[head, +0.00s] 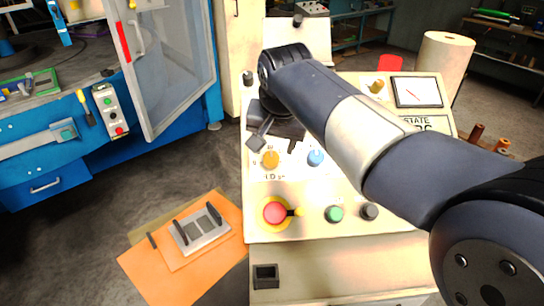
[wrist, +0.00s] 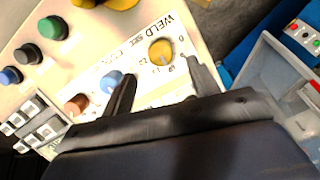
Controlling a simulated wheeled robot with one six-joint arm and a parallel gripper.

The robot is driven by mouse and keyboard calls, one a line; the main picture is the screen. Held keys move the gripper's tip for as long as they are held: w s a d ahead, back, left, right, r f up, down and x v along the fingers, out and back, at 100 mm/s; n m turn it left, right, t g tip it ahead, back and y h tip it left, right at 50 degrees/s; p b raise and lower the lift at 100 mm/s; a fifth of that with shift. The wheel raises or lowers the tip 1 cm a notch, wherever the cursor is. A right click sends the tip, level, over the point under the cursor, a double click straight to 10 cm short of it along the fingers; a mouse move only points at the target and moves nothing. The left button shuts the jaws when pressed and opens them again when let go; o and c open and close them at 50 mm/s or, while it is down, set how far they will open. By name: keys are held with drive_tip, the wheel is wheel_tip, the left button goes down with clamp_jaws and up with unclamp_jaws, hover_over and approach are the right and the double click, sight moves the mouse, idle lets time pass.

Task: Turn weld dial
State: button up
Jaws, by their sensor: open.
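The weld dial is an orange-yellow knob (head: 270,159) on the sloped cream panel (head: 300,222), at its left side. It shows larger in the wrist view (wrist: 161,52), beside the printed word WELD and a ring of numbers. My gripper (head: 273,145) is open just behind the dial in the head view. In the wrist view its two dark fingers (wrist: 162,68) point toward the dial, one to each side of it. The dial appears clear of the fingers; I cannot tell the exact height gap. A blue knob (head: 316,157) sits right of the dial.
A red emergency button on a yellow ring (head: 274,213), a green button (head: 334,214) and a black button (head: 369,211) line the panel's front. A meter (head: 417,92) is at its back right. A blue machine with an open door (head: 165,60) stands left.

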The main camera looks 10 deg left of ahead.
sight(271, 159)
drive_tip(key=x, duration=0.9)
drive_tip(key=shift+d, duration=0.15)
drive_tip(key=shift+c, duration=0.4)
drive_tip(key=shift+p, duration=0.3)
drive_tip(key=c, duration=0.9)
